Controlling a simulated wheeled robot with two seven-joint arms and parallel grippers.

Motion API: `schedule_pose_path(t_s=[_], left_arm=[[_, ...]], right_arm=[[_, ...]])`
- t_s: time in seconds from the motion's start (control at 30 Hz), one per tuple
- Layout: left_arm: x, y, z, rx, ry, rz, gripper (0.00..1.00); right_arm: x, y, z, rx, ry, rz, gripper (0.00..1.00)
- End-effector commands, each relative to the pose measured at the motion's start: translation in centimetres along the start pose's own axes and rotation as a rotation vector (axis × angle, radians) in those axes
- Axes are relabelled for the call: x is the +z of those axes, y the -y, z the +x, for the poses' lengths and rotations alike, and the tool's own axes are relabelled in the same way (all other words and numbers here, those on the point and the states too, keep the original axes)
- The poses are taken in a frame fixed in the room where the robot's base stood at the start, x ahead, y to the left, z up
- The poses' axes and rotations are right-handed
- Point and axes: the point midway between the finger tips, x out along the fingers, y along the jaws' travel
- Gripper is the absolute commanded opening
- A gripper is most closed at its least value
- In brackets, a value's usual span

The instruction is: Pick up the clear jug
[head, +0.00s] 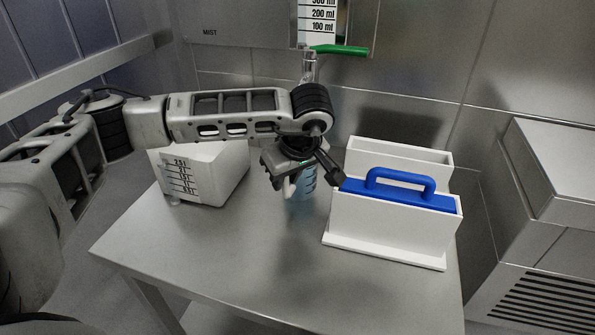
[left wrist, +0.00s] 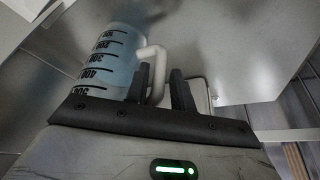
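The clear jug (head: 304,187) stands on the metal table, mostly hidden behind my left gripper in the head view. It looks bluish, and black measuring marks show on it in the left wrist view (left wrist: 103,62). Its pale handle (left wrist: 157,70) lies between the two dark fingers of my left gripper (left wrist: 157,90). The fingers are apart, with a gap visible beside the handle. In the head view my left gripper (head: 312,182) reaches down over the jug from above. My right gripper is not in view.
A white measuring container (head: 200,178) stands left of the jug on the table (head: 230,245). A white holder (head: 395,230) with a blue-handled lid (head: 400,190) stands close on the right. A dispenser with a green lever (head: 340,49) is on the wall behind. The table's front is clear.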

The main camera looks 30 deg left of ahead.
Motion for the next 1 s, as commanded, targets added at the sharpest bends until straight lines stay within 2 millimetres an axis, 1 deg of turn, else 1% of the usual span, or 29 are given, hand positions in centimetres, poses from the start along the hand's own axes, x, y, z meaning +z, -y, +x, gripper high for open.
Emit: schedule_pose_path(t_s=[0.03, 0.13, 0.37, 0.4, 0.47, 0.5, 0.87, 1.0], left_arm=[[-0.01, 0.05, 0.74, -0.003, 0.0, -0.001, 0.24], [-0.04, 0.0, 1.52, 0.0, -0.001, -0.001, 0.24], [-0.03, -0.01, 1.71, 0.001, -0.001, 0.0, 0.24], [-0.03, -0.01, 1.7, 0.001, -0.001, 0.0, 0.21], [-0.02, -0.01, 1.69, 0.001, -0.001, 0.0, 0.05], [-0.02, -0.02, 1.68, 0.001, -0.001, 0.0, 0.0], [-0.11, -0.07, 1.45, 0.005, -0.002, -0.002, 0.0], [-0.16, 0.12, 0.77, 0.007, -0.002, -0.002, 0.0]], right_arm=[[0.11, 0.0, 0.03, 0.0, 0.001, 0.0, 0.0], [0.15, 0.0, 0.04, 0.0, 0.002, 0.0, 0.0], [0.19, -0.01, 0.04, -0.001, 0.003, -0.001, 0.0], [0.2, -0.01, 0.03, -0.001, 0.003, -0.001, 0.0], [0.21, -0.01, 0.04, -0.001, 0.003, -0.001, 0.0], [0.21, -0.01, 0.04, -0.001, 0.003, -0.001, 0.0], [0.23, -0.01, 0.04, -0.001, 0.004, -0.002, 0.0], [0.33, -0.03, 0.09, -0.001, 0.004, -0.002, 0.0]])
